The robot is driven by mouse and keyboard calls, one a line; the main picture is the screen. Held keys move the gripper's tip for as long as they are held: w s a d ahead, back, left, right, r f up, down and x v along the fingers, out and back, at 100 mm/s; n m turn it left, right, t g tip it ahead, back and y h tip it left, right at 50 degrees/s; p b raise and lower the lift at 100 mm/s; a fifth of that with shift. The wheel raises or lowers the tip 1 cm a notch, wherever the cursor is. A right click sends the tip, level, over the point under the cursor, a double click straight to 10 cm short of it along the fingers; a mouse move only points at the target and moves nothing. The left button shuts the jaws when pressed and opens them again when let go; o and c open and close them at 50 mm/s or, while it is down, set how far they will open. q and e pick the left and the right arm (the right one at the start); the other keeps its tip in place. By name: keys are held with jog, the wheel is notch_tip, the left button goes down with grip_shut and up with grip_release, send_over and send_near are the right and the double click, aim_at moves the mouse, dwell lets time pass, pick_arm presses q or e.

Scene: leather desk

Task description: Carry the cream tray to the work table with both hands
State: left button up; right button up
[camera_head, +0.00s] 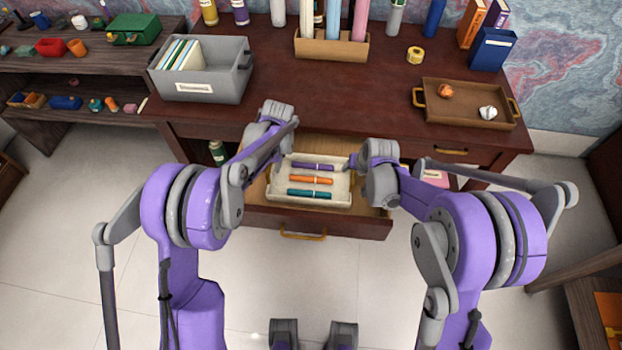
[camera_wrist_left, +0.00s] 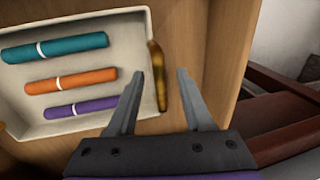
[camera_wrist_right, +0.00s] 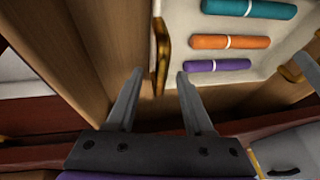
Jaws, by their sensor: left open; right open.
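The cream tray (camera_head: 310,203) lies in the open drawer (camera_head: 340,222) of the dark red desk. It holds a purple roll (camera_head: 313,167), an orange roll (camera_head: 311,180) and a teal roll (camera_head: 309,193). It has a brass handle at each end. In the left wrist view, my left gripper (camera_wrist_left: 160,74) is open, its fingers on either side of the handle (camera_wrist_left: 157,75). In the right wrist view, my right gripper (camera_wrist_right: 160,72) is open, its fingertips spanning the other handle (camera_wrist_right: 161,48). Neither is shut on a handle. I cannot tell which surface is the work table.
The desk top (camera_head: 300,100) has clear room in its middle. A grey bin (camera_head: 205,85) stands at its left, a brown tray (camera_head: 465,112) with two crumpled balls at its right. A holder (camera_head: 330,48) stands at the back. A cluttered shelf unit (camera_head: 70,68) is at the left.

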pick_arm(q)
jog(key=shift+a+f, duration=0.1)
jog(key=shift+f, duration=0.3)
pick_arm(e)
jog(key=shift+w+f, duration=0.1)
jog(key=shift+f, duration=0.25)
pick_arm(q)
grip_shut()
pick_arm(e)
grip_shut()
dwell(0.7)
